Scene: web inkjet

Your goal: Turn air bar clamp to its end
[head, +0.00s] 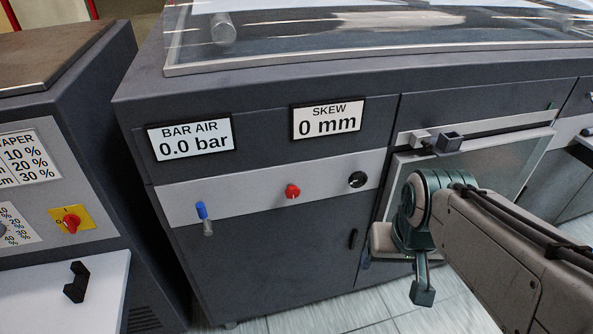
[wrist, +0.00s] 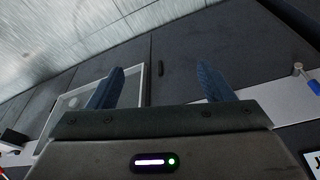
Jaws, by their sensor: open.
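No part is labelled as the air bar clamp, and I cannot tell for sure which part it is. A small block pair (head: 437,141), one light and one dark, sits on the pale rail above a framed panel (head: 480,165). A blue-tipped lever (head: 203,212) hangs down under the BAR AIR display (head: 190,138), which reads 0.0 bar. The lever also shows at the right edge of the wrist view (wrist: 307,78). My gripper (head: 422,290) is in front of the cabinet, below the framed panel. In the wrist view its two blue fingers (wrist: 158,82) are apart with nothing between them.
A red knob (head: 292,191) and a black round knob (head: 357,180) sit on the grey strip. The SKEW display (head: 327,120) reads 0 mm. A black door handle (head: 353,238) is below. Another cabinet (head: 60,190) stands at the left. The floor (head: 340,312) in front is clear.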

